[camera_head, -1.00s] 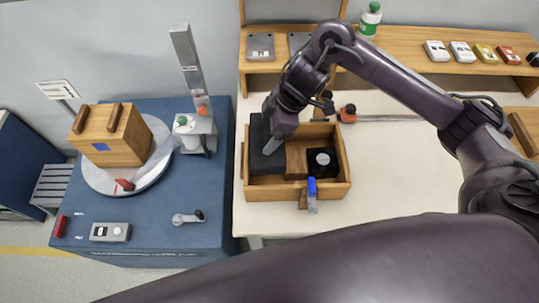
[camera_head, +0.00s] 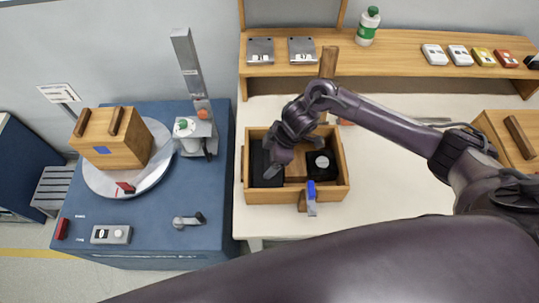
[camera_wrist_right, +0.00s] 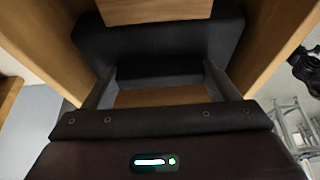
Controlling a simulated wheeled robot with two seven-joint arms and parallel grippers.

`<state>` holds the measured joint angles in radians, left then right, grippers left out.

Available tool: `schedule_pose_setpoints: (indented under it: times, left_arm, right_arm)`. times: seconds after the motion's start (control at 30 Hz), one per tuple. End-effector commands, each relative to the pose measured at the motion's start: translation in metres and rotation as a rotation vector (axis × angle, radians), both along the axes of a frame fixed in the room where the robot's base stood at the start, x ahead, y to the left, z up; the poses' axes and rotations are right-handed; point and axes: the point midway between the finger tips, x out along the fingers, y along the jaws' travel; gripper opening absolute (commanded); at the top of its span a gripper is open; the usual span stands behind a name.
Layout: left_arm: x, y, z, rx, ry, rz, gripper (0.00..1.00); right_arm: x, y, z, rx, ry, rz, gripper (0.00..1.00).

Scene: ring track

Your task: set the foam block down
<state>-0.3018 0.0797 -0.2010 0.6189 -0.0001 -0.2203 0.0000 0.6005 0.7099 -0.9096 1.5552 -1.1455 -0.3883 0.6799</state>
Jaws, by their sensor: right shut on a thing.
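The dark foam block (camera_head: 258,163) is in the left part of an open wooden box (camera_head: 343,160), below the level of the rim in the head view. My right gripper (camera_head: 272,174) reaches down into the box from above and is shut on the block. In the right wrist view the gripper (camera_wrist_right: 160,72) has one finger on each side of the dark block (camera_wrist_right: 160,40), between wooden walls. Whether the block touches the box floor is hidden. My left gripper is not in view.
A black insert with a round knob (camera_head: 322,162) fills the box's right side. A blue-topped clamp (camera_head: 311,192) is at the front wall. A blue bench (camera_head: 150,220) at left holds a turntable with a wooden case (camera_head: 112,138). White table is free right of the box.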

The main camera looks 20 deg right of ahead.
Motion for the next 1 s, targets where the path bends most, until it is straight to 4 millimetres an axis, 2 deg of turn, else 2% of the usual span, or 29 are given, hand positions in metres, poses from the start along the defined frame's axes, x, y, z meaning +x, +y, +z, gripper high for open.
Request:
schedule_pose_setpoints:
  times: [0.13,0.17,0.3,0.5,0.67,1.0]
  left_arm:
    - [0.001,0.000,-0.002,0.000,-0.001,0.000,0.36]
    - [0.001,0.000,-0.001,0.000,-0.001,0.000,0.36]
    - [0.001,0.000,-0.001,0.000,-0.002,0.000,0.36]
    - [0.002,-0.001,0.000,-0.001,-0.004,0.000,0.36]
    - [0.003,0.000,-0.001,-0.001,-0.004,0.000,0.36]
    - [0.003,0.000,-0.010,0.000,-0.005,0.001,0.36]
  right_arm:
    - [0.000,0.000,-0.004,0.000,0.000,-0.001,0.44]
    - [0.000,0.000,-0.003,0.000,0.000,-0.001,0.85]
    - [0.000,0.000,-0.002,0.000,0.000,0.000,1.00]
    - [0.000,0.000,-0.001,0.000,0.000,0.000,1.00]
    - [0.000,-0.005,0.010,-0.001,-0.002,-0.001,1.00]
    - [-0.007,-0.030,0.074,0.000,-0.005,0.000,1.00]
